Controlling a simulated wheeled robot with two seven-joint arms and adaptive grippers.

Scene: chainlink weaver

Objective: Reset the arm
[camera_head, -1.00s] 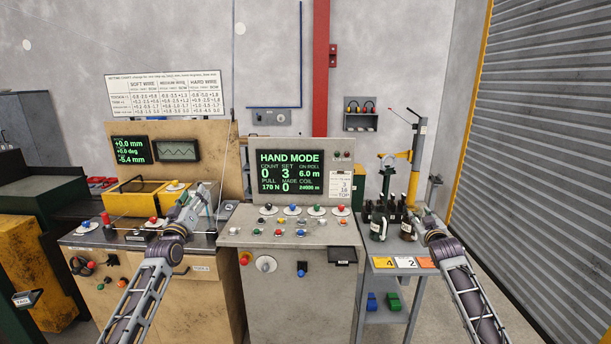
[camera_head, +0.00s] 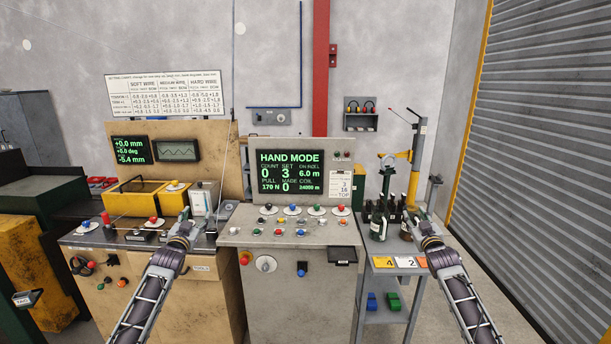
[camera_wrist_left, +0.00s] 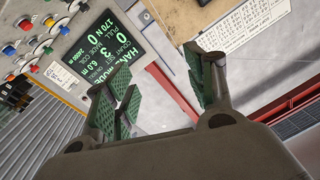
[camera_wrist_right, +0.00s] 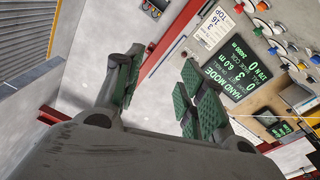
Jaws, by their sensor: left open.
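My left gripper (camera_head: 186,216) is over the left machine's worktop in the head view, near its right edge. In the left wrist view its green-padded fingers (camera_wrist_left: 165,92) stand apart with nothing between them. My right gripper (camera_head: 416,219) is at the right in the head view, beside dark bottles (camera_head: 378,226) on a small bench. In the right wrist view its green-padded fingers (camera_wrist_right: 160,92) stand apart with nothing between them. In the head view both forearms rise from the bottom edge, and the fingertips are small and hard to make out.
A control console (camera_head: 290,262) with a HAND MODE screen (camera_head: 290,172) and coloured knobs stands in the middle. A yellow box (camera_head: 148,200) lies on the left machine. The grey bench (camera_head: 392,288) carries numbered cards. A yellow post (camera_head: 414,165) rises behind it.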

